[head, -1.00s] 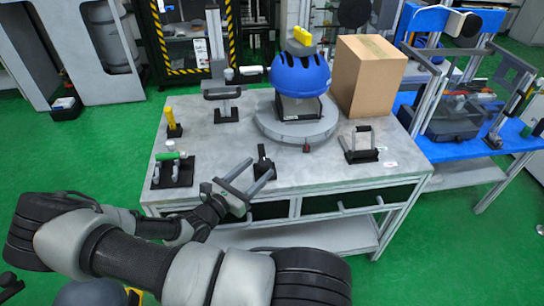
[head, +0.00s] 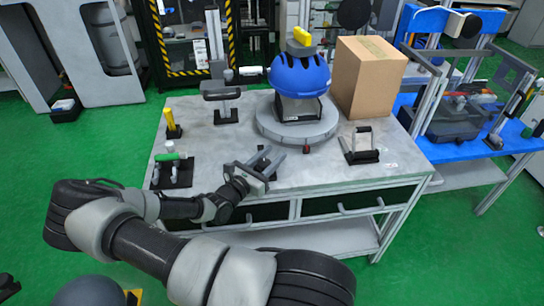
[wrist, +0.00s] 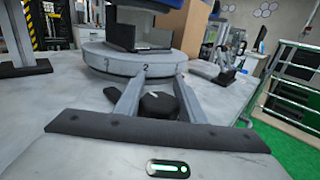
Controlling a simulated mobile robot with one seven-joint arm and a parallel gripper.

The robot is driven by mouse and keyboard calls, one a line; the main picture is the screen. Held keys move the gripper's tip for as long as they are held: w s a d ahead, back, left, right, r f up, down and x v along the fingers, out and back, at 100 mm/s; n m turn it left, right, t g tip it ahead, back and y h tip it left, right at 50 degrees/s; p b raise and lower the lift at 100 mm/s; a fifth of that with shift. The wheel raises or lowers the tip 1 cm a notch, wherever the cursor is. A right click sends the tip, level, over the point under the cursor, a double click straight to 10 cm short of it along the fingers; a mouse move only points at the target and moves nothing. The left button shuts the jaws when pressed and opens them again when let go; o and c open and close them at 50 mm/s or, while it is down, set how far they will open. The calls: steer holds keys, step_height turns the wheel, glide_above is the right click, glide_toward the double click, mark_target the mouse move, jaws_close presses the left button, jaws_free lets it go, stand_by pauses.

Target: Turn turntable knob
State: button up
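The grey round turntable (head: 297,128) stands on the table and bears a blue helmet (head: 299,75) on a dark stand. In the wrist view the turntable's rim (wrist: 120,63) shows the numbers 3 and 2. A black round knob (wrist: 160,106) with a white pointer line sits in front of it on the tabletop. My gripper (head: 272,157) is open. In the wrist view my gripper's fingers (wrist: 158,80) lie left and right of the knob, with visible gaps. I cannot tell how high they are above it. In the head view my gripper mostly hides the knob.
A cardboard box (head: 368,76) stands at the back right of the table (head: 220,155). A handle on a black base (head: 360,146) is at right, a green-handled one (head: 171,170) at left. A yellow handle (head: 171,120) stands farther back. Bare tabletop lies between them.

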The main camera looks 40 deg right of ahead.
steer(key=c, duration=0.4)
steer(key=shift+o, duration=0.2)
steer(key=shift+w+r+n+t+p, duration=0.1)
steer(key=shift+r+n+t+p, duration=0.1)
steer(key=shift+n+t+p, duration=0.55)
